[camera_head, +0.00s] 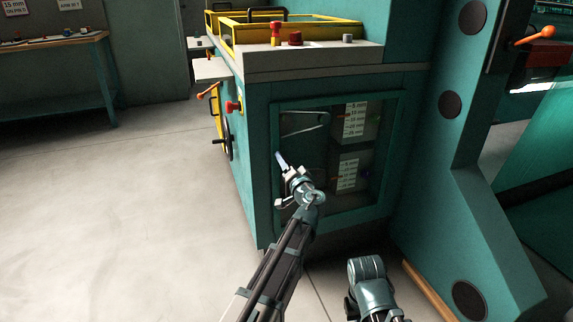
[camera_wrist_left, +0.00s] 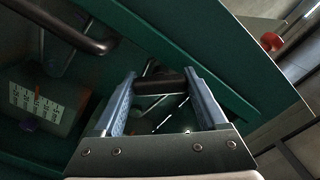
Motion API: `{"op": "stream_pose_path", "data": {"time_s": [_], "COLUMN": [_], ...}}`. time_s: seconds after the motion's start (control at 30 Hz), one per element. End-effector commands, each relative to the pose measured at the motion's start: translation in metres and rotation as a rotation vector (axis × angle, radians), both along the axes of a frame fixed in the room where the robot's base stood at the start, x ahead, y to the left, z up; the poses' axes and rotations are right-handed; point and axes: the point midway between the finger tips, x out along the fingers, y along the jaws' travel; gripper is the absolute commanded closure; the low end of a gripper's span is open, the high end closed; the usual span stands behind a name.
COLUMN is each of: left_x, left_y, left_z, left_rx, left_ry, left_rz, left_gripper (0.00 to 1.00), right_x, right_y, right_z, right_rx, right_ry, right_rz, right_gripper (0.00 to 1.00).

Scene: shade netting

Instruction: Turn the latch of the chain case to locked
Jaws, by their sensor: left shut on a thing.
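The chain case is the green cabinet (camera_head: 252,140) with a framed dark window door in its front face. My left gripper (camera_head: 281,160) is at the left edge of that door. In the left wrist view, its two fingers (camera_wrist_left: 160,86) are closed on the sides of a short dark bar, which looks like the latch (camera_wrist_left: 160,82). The latch is too small and dark in the head view to make out, and its turned position cannot be told. Part of my right arm shows at the bottom of the head view; its gripper is not visible.
A dark handle (camera_wrist_left: 70,28) sits beside the gripper in the wrist view. A red knob (camera_head: 234,106) and a black handwheel (camera_head: 226,140) stick out on the cabinet's left side. A green upright (camera_head: 455,150) stands on the right. The floor at left is clear.

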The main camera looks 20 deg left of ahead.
Motion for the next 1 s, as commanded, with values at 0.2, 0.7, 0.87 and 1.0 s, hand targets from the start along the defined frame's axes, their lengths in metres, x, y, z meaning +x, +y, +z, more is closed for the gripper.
{"op": "stream_pose_path", "data": {"time_s": [0.2,0.7,0.87,1.0], "left_x": [0.0002,0.0003,0.0002,0.0002], "left_y": [-0.0002,-0.0004,-0.0005,-0.0005], "left_z": [0.0,-0.0001,-0.0001,-0.0001], "left_rx": [0.172,0.491,0.55,0.581], "left_ry": [0.115,0.331,0.371,0.392], "left_rz": [-0.001,-0.001,-0.001,-0.001], "left_gripper": [0.81,0.81,0.81,0.81], "right_x": [0.0,0.0,0.0,0.0], "right_y": [0.0,0.0,0.0,0.0], "right_z": [-0.0001,-0.0001,-0.0001,-0.0001], "right_rx": [0.0,0.0,0.0,0.0], "right_ry": [0.0,0.0,0.0,0.0], "right_rz": [0.0,0.0,0.0,0.0], "right_gripper": [1.0,1.0,1.0,1.0]}}
